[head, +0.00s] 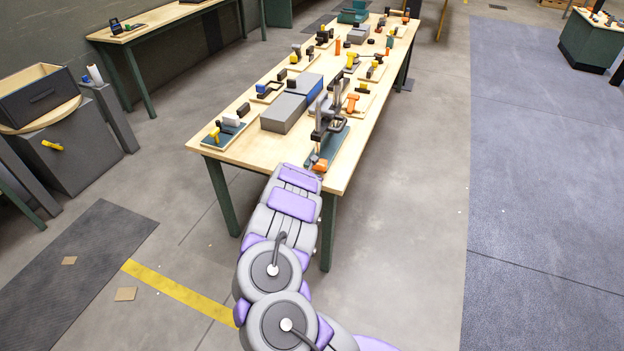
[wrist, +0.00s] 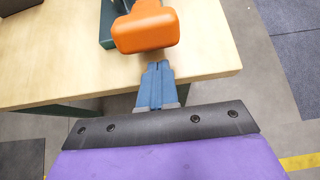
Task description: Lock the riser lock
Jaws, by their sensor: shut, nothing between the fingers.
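A fixture with a grey upright post (head: 318,128) stands on a blue-green base plate (head: 335,143) at the near right end of the long table. A thick orange handle (wrist: 146,28) fills the top middle of the wrist view; it also shows low on the fixture in the head view (head: 319,164). No label marks the riser lock, so I cannot tell for sure that this handle is it. My gripper (wrist: 159,67) has its blue fingers together and empty, just short of the handle's near end. A small gap seems to remain between them. The handle hides most of the plate behind it.
The long wooden table (head: 258,150) carries several other fixtures, with a grey box (head: 284,113) left of the post. The table's near edge lies under my gripper. Open floor (head: 410,220) lies to the right. A side bench (head: 150,22) stands at the back left.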

